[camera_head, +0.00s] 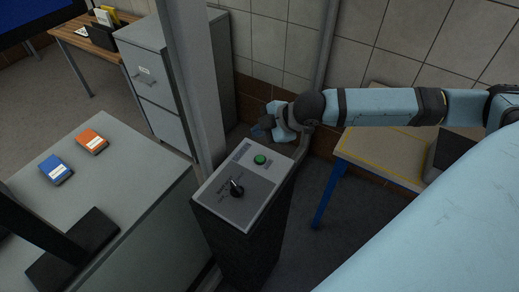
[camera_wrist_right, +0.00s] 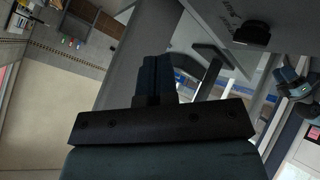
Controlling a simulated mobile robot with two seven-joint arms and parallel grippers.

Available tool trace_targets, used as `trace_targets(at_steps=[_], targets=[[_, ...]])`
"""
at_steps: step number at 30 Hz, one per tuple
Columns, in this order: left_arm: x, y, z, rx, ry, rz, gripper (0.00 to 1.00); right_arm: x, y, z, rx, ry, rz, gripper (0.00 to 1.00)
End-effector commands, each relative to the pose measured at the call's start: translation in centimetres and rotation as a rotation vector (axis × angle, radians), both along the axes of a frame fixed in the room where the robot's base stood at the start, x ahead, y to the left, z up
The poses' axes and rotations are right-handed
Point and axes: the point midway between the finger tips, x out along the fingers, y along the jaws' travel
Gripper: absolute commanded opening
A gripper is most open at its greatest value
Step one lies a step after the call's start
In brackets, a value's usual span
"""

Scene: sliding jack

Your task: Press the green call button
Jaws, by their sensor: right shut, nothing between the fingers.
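The green call button (camera_head: 260,160) is a round cap on the sloped grey top panel of a dark pedestal (camera_head: 240,235). A black rotary knob (camera_head: 236,187) sits on the same panel, nearer to me; a dark knob (camera_wrist_right: 252,33) also shows in the right wrist view. My right gripper (camera_head: 262,130) is shut and empty, just beyond the panel's far edge, up and slightly right of the button in the picture, apart from it. Its closed fingers show in the right wrist view (camera_wrist_right: 157,76); the green button cannot be made out there. My left gripper is not in view.
A grey post (camera_head: 192,90) rises beside the pedestal's left. A grey table (camera_head: 120,165) on the left holds a blue box (camera_head: 56,170) and an orange box (camera_head: 92,142). A filing cabinet (camera_head: 160,75) stands behind. A yellow-edged table (camera_head: 385,160) is at the right.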

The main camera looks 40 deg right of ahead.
Motion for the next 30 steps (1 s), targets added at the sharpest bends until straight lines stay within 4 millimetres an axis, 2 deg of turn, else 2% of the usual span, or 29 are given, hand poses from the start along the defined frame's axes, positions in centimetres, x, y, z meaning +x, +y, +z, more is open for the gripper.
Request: trace_targets(at_steps=[1, 12, 20, 30], targets=[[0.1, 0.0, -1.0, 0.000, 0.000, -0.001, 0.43, 0.0, 0.0, -1.0, 0.000, 0.000, 0.000, 0.00], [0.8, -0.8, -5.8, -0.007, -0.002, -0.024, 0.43, 0.0, 0.0, -6.3, 0.000, 0.001, 0.001, 0.00], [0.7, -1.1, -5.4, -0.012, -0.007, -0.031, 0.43, -0.1, 0.0, -7.9, 0.000, 0.001, 0.001, 0.00], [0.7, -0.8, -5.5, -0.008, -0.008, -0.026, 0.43, 0.0, 0.0, -8.0, 0.000, 0.000, 0.000, 0.00]])
